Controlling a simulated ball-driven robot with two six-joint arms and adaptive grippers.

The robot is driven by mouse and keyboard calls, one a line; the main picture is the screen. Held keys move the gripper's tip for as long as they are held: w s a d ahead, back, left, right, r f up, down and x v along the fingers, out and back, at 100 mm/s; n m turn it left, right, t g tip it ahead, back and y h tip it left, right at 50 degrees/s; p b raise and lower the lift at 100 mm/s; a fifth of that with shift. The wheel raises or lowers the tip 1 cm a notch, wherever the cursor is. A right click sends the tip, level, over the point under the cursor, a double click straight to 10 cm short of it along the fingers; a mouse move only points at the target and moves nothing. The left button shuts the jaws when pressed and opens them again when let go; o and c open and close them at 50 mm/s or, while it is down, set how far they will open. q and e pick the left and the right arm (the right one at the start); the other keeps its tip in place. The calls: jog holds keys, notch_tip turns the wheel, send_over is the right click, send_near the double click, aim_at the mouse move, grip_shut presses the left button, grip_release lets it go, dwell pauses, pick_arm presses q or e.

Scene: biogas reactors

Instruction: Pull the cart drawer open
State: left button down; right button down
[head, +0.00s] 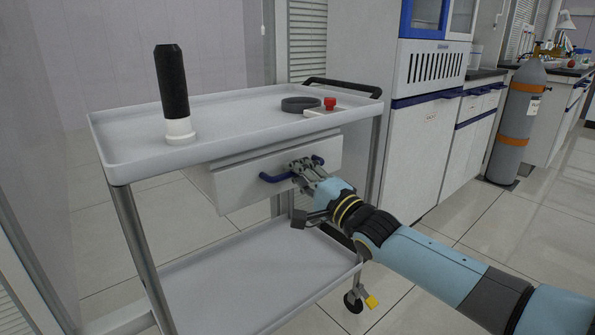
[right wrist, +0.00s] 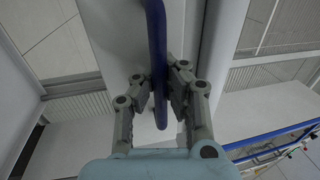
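The cart drawer (head: 238,184) is a pale grey box under the cart's top tray. Its front carries a blue bar handle (head: 272,178). My right gripper (head: 301,172) is at the middle of the handle. In the right wrist view the blue handle (right wrist: 157,50) runs between the two fingers (right wrist: 160,88), which are closed in close on both sides of it. The fingers hide part of the handle in the head view. How far the drawer stands out is hard to tell. My left gripper is not in view.
The cart's top tray (head: 226,125) holds a black cylinder with a white base (head: 173,90), a dark ring (head: 300,104) and a small red-knobbed item (head: 329,104). A lower shelf (head: 250,280) lies below the drawer. Cabinets (head: 420,150) and a gas cylinder (head: 517,120) stand to the right.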

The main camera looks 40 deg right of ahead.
jog(key=shift+s+f, duration=0.1)
